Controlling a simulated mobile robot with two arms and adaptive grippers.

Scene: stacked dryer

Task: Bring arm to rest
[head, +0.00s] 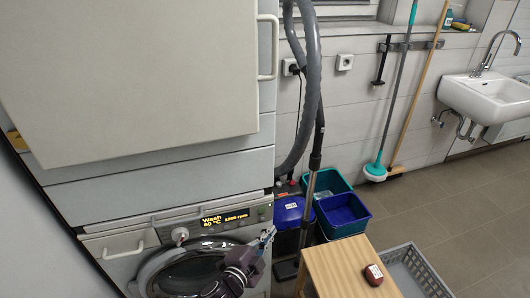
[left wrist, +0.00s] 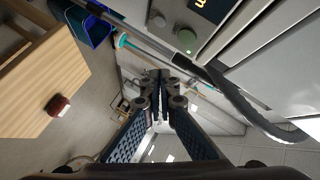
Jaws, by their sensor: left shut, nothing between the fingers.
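My left gripper (head: 268,235) is in front of the washing machine (head: 125,243), at the right side of its round door (head: 165,262). Its fingers are shut with nothing between them. In the left wrist view the closed fingers (left wrist: 160,80) point away from the camera, below the machine's knob and buttons in the picture. I cannot tell whether the fingers touch the machine. Part of the round door is hidden by my gripper. My right gripper is in neither view.
A wooden table (head: 335,268) with a small dark red object (head: 373,274) stands to the right, beside a grey basket (head: 415,268). Blue and teal bins (head: 342,214) and a vacuum hose (head: 312,80) are behind. A pale cabinet door (head: 135,75) fills the upper left. Tiled floor is clear at right.

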